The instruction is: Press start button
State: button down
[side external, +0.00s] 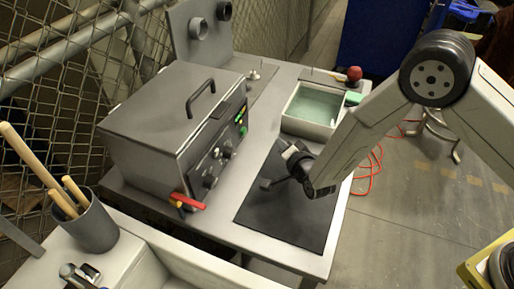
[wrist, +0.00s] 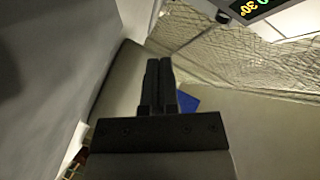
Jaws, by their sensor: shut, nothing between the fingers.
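A grey box-shaped tank machine (side external: 165,115) with a lidded top stands on the table. Its control panel faces right and carries lit displays, several knobs and a green button (side external: 243,132), which looks like the start button. My gripper (side external: 267,184) is shut and empty, above the dark mat to the right of the panel, apart from the machine. In the wrist view my shut fingers (wrist: 160,66) point forward. A lit display (wrist: 253,8) with green and yellow digits shows at the top right there. The green button is not clearly visible in the wrist view.
A red-handled valve (side external: 188,201) juts from the machine's lower front corner. A basin of greenish liquid (side external: 313,105) stands behind my gripper. The dark mat (side external: 300,222) is otherwise clear. A cup of wooden sticks (side external: 90,222) stands at the lower left.

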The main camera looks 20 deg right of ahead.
jog(key=shift+w+a, duration=2.65)
jog(key=shift+w+a, duration=0.6)
jog(key=shift+a, duration=0.05)
dwell(1.8)
jog(key=shift+s+d, duration=0.6)
jog(key=shift+d, duration=0.05)
dwell(0.4)
jog(key=shift+s+d, duration=1.8)
